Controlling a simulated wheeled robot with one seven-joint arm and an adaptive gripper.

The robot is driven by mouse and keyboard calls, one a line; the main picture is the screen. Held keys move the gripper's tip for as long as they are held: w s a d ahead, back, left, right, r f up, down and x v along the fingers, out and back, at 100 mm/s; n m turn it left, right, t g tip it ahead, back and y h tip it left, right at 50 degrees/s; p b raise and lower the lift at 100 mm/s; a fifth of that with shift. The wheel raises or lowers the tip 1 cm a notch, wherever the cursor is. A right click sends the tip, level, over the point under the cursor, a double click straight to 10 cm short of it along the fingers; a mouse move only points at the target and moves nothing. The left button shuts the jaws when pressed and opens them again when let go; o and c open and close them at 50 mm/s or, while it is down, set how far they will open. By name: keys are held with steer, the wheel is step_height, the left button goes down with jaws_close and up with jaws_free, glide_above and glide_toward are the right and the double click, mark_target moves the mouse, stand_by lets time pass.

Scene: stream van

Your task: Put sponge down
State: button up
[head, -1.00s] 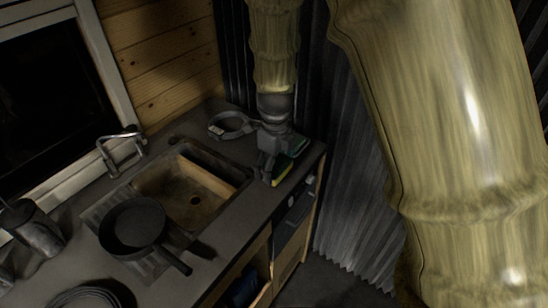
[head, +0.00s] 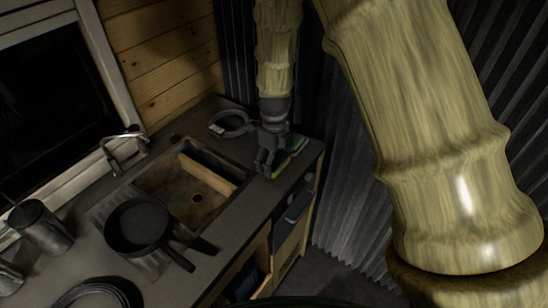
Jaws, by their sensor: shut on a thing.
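The sponge (head: 287,165) is green with a thin yellow edge. It is low at the right end of the dark counter (head: 235,218), to the right of the sink. My gripper (head: 268,168) points down and is shut on the sponge, covering part of it. The sponge is at or just above the counter; I cannot tell whether it touches.
The sink (head: 185,195) is just left of my gripper. A black pan (head: 138,224), a metal mug (head: 40,228) and dark plates (head: 97,296) are further left. Corrugated wall (head: 345,190) stands to the right.

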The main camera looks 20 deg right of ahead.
steer(key=shift+f, duration=0.1)
steer(key=o, duration=0.9)
steer(key=shift+o, duration=0.2)
step_height(320, 180, up, 12)
steer(key=b, duration=0.3)
steer(key=shift+r, duration=0.2)
steer(key=shift+s+f, duration=0.1)
steer(key=shift+s, duration=0.05)
